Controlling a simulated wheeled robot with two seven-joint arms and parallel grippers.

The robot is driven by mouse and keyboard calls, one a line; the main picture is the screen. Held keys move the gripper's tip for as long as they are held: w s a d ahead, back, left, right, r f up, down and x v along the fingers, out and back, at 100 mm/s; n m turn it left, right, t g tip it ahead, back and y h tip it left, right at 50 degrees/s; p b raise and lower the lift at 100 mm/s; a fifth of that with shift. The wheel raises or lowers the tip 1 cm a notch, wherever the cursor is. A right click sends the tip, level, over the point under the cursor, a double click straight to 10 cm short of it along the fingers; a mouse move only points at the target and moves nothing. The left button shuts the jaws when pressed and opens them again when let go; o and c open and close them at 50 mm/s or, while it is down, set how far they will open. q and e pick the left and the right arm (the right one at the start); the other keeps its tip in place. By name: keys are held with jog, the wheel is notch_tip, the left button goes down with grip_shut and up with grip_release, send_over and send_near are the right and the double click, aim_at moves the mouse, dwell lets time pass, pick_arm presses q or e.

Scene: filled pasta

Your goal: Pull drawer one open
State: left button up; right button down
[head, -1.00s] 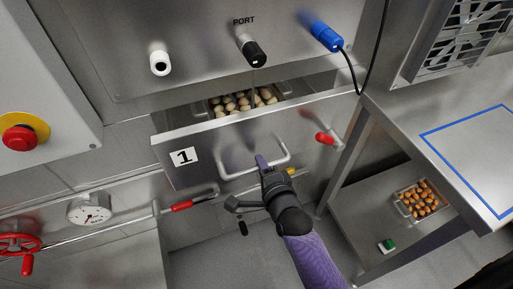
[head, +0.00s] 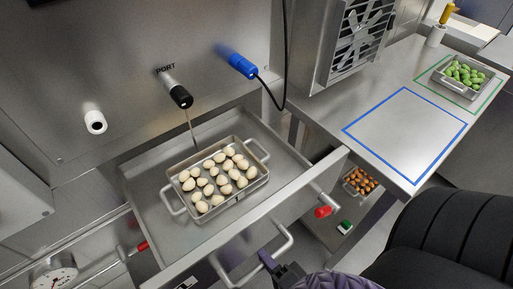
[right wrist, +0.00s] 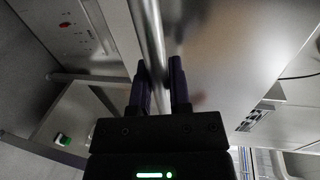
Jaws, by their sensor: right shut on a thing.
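Drawer one (head: 215,240) stands well open below the steel machine front. Inside it sits a metal tray with two handles (head: 174,200), holding several pale round pieces. The drawer's bar handle (head: 285,240) is on its front panel. My right gripper (head: 268,258) is at this handle. In the right wrist view, my right gripper's two purple fingers (right wrist: 160,88) are shut around the bar handle (right wrist: 150,35). The number label is mostly cut off at the bottom edge. My left gripper is not in view.
A counter with a blue outlined square (head: 405,130) and a tray of green pieces (head: 465,78) is at the right. A tray of brown pieces (head: 360,181) sits below.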

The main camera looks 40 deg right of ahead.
jog(key=shift+s, duration=0.45)
jog(key=c, duration=0.6)
grip_release()
